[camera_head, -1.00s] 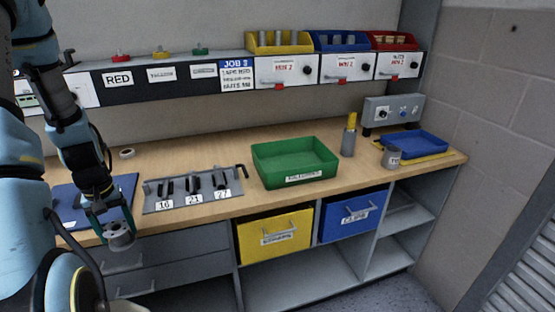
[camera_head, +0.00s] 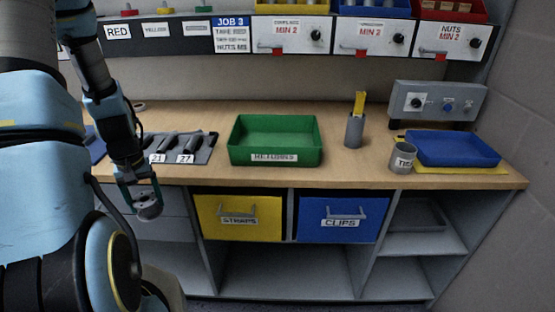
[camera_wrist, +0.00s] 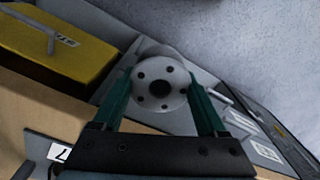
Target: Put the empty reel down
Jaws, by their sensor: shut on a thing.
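My gripper (camera_head: 141,198) is shut on the empty reel (camera_head: 149,208), a grey disc with a hub hole and several small holes. The reel also shows in the wrist view (camera_wrist: 160,86), between the two green fingers. It hangs in front of the bench's front edge, left of the yellow STRAPS drawer. The green returns tray (camera_head: 240,154) stands on the bench to the right, empty as far as I see. A grey cup (camera_head: 402,158) with a small label stands at the right.
A wrench rack (camera_head: 205,153) marked 21 and 27 lies left of the green tray. A blue tray (camera_head: 455,148) on a yellow mat sits at the right end. A grey holder (camera_head: 354,132) with a yellow-topped item stands between.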

